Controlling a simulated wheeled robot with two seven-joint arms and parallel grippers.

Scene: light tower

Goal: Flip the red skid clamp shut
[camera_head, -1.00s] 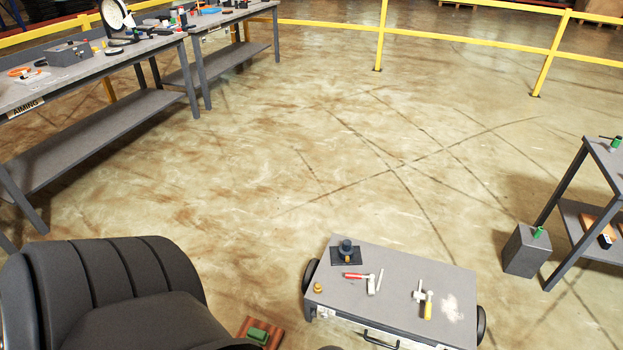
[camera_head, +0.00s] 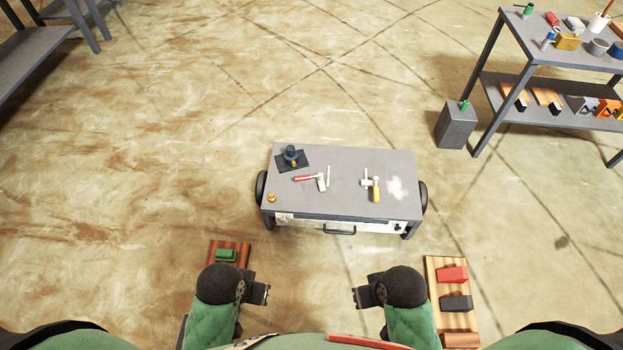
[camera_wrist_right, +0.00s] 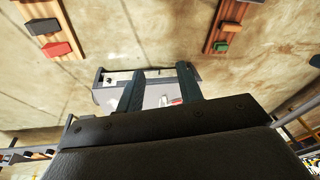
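The red-handled clamp (camera_head: 310,178) lies on the grey top of the low wheeled skid (camera_head: 345,205). Its red handle lies low and points left; its pale metal part and a white upright piece are at its right end. In the right wrist view the red handle (camera_wrist_right: 175,101) shows small between my fingers, farther off. My left gripper (camera_head: 266,294) and right gripper (camera_head: 357,297) are both in front of the skid, apart from it and empty. The right fingers (camera_wrist_right: 160,80) are spread open. The left gripper looks like its mirror, with a small gap at the tips.
A yellow-handled clamp (camera_head: 374,189) and a dark blue knob on a black plate (camera_head: 291,157) are also on the skid. Wooden boards with coloured blocks lie left (camera_head: 229,252) and right (camera_head: 433,284) of my arms. A shelf table (camera_head: 555,53) stands back right.

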